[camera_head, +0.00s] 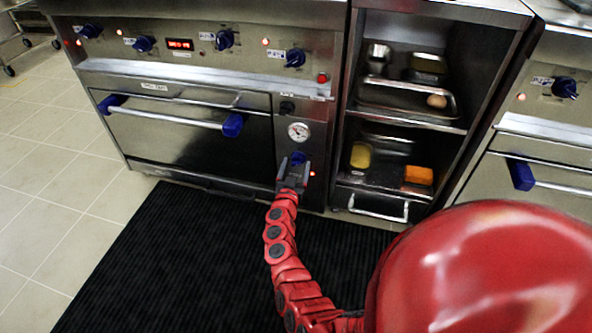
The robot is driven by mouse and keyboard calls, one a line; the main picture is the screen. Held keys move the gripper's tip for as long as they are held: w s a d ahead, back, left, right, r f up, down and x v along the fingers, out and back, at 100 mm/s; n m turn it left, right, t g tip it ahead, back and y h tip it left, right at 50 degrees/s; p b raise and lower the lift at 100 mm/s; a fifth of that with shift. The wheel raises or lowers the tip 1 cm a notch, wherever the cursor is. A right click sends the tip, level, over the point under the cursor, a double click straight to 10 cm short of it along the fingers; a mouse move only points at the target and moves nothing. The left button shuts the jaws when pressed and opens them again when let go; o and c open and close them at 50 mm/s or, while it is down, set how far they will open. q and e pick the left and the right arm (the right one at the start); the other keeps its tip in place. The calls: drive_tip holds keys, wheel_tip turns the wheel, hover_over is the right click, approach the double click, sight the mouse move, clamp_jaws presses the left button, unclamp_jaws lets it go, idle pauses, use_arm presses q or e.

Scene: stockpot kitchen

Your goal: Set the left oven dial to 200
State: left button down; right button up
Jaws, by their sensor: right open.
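The oven (190,130) stands at the left, its door shut, with a horizontal handle with blue ends. Its dial, a blue knob (300,157), sits low on the narrow panel right of the door, under a round white gauge (299,131). My right gripper (292,163) is open in front of this knob, with its fingers over or close beside it. I cannot tell whether they touch it. The fingers hide part of the knob, and its setting is too small to read. My left gripper is not in view.
Several blue knobs (224,39) and a red display (180,44) line the upper panel. An open shelf unit (345,120) with trays and food stands right of the oven. Another oven (550,140) is at the far right. A black mat (170,260) covers the floor in front.

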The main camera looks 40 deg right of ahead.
drive_tip(key=shift+w+d, duration=0.2)
drive_tip(key=shift+w, duration=0.05)
clamp_jaws()
idle(0.3)
